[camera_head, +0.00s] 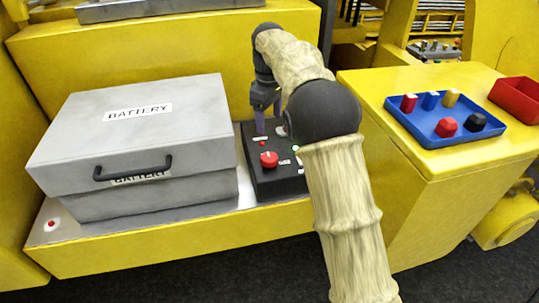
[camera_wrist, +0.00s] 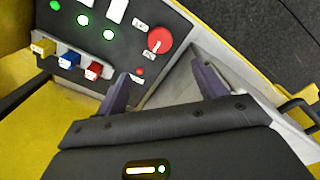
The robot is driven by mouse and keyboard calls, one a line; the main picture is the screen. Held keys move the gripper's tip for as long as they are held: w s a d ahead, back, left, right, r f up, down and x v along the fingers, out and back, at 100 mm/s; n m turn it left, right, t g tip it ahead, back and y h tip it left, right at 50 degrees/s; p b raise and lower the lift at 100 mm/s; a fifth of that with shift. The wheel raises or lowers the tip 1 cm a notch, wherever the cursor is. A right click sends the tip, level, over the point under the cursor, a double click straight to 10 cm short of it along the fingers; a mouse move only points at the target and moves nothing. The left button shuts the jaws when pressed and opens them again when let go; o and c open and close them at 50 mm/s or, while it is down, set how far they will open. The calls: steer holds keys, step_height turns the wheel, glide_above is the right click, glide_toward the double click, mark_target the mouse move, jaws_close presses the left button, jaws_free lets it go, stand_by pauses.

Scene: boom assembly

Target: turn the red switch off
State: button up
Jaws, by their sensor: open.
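The red switch (camera_head: 269,159) is a round knob with a white mark, on the near part of the black control panel (camera_head: 262,185). In the wrist view the red switch (camera_wrist: 159,40) lies beyond my fingertips, with small white labels beside it that I cannot read surely. My gripper (camera_head: 266,122) is above the far part of the panel, behind the switch as the head camera sees it. In the wrist view my gripper (camera_wrist: 160,70) is open and empty, its two purple fingers wide apart and clear of the knob. My arm hides the panel's right part in the head view.
A grey battery box (camera_head: 140,135) stands left of the panel. The wrist view shows lit green lamps (camera_wrist: 83,20), a small red lamp (camera_wrist: 140,71) and yellow, blue and red plugs (camera_wrist: 69,60). A blue tray (camera_head: 440,138) with pegs and a red bin (camera_head: 518,98) are at right.

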mark_target(269, 157)
step_height(269, 157, down, 14)
steer(key=shift+f+p, duration=0.15)
steer(key=shift+p, duration=1.1)
steer(key=c, duration=1)
